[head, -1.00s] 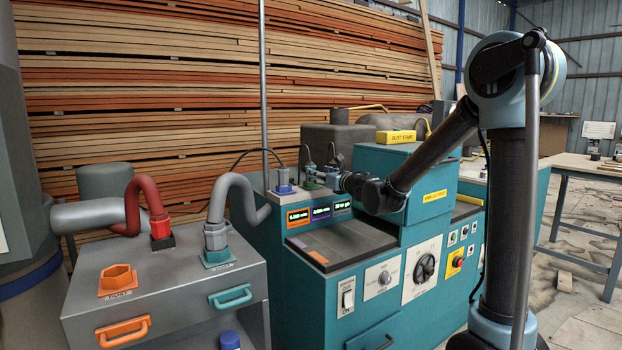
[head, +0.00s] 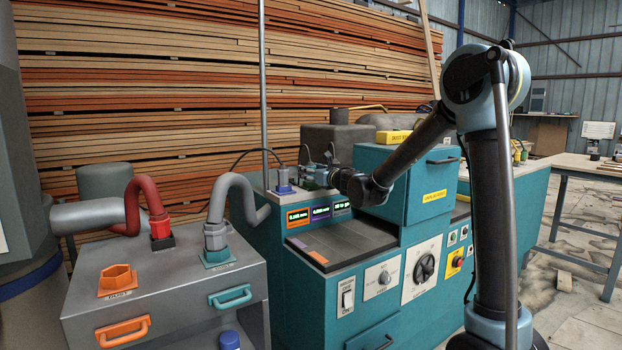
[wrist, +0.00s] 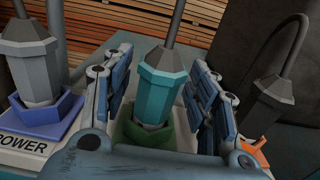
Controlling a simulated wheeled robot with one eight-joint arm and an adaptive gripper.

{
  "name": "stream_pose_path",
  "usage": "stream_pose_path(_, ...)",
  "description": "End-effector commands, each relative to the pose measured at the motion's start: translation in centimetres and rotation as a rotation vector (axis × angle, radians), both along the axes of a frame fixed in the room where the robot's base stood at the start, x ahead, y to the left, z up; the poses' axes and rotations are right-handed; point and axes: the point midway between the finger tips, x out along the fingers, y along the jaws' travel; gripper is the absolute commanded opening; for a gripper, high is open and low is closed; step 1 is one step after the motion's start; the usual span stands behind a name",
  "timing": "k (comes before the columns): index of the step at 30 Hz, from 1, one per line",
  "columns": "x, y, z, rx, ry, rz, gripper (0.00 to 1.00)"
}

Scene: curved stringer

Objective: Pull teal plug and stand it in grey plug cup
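The teal plug (wrist: 160,85) stands upright in a green socket (wrist: 145,132) in the wrist view, with a cable rising from its top. My gripper (wrist: 161,75) has one finger on each side of it. The fingers are apart, with a gap on the left; whether the right finger touches the plug I cannot tell. In the head view my gripper (head: 316,177) is at the back top of the teal machine, hiding most of the plug. I cannot make out a grey plug cup.
A grey plug (wrist: 30,65) in a blue socket marked POWER (wrist: 50,118) stands close on the left. A dark plug (wrist: 268,95) by an orange socket (wrist: 250,150) stands on the right. A teal box (head: 425,185) rises beside my arm. A grey cabinet (head: 180,280) holds two hoses.

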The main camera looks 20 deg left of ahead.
Motion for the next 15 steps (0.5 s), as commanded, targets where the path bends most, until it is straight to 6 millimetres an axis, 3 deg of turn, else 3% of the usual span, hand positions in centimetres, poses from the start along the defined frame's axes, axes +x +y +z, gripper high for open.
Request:
stream_pose_path(1,-0.02,0.02,0.0,0.0,0.0,0.0,0.37)
stream_pose_path(5,-0.06,0.08,0.0,0.0,0.0,0.001,0.08)
stream_pose_path(15,-0.12,0.12,0.18,0.0,0.0,0.002,0.08)
